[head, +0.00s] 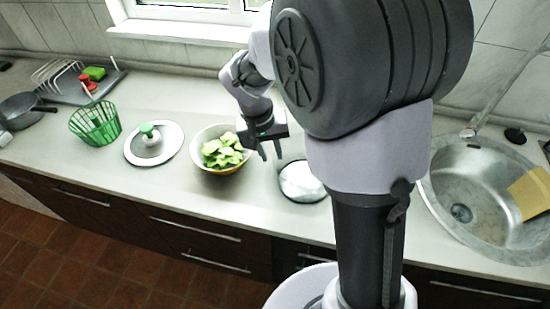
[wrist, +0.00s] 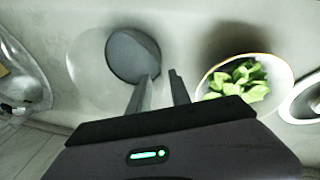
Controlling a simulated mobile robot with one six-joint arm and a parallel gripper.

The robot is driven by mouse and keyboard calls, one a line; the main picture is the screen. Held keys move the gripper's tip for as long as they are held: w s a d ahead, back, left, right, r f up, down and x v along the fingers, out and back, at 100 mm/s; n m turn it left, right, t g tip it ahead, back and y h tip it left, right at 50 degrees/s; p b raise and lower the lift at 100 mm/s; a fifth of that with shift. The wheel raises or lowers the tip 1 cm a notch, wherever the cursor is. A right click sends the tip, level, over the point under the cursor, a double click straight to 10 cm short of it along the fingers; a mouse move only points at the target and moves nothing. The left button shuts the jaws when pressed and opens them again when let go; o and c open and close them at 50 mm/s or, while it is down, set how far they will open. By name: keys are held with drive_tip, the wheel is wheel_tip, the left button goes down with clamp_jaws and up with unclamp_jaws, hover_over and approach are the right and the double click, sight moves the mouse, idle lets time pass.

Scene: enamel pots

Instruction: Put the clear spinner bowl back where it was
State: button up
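A pale, see-through round shape that looks like the clear spinner bowl (wrist: 85,62) shows at the upper left of the wrist view, overlapping a dark grey disc (wrist: 128,50). In the head view, a whitish round piece with a dark rim (head: 303,182) sits on the counter at the same spot; I cannot tell how much of it is the bowl. My gripper (head: 271,151) is over the counter just left of it. Its two fingers (wrist: 162,88) are apart, near the right edge of the pale shape, with nothing visible held between them.
A bowl of green leaves (head: 208,167) stands left of my gripper. Further left are a white lid with a green knob (head: 168,146) and a green basket (head: 95,124). A dish rack (head: 58,72) and dark pan (head: 20,110) are far left. A sink (head: 480,185) is at right.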

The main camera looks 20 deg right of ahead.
drive_tip(key=s+a+r+t+y, duration=0.2)
drive_tip(key=s+a+r, duration=0.1)
drive_tip(key=s+r, duration=0.4)
drive_tip(key=s+a+r+m+t+y, duration=0.1)
drive_tip(key=s+a+r+t+y, duration=0.1)
drive_tip(key=s+r, duration=0.5)
drive_tip(key=s+a+t, duration=0.1)
drive_tip(key=s, duration=0.4)
drive_tip(key=shift+r, duration=0.35)
wheel_tip(320, 180, down, 2)
drive_tip(key=shift+a+f+b, duration=0.1)
drive_tip(key=shift+b, duration=0.85)
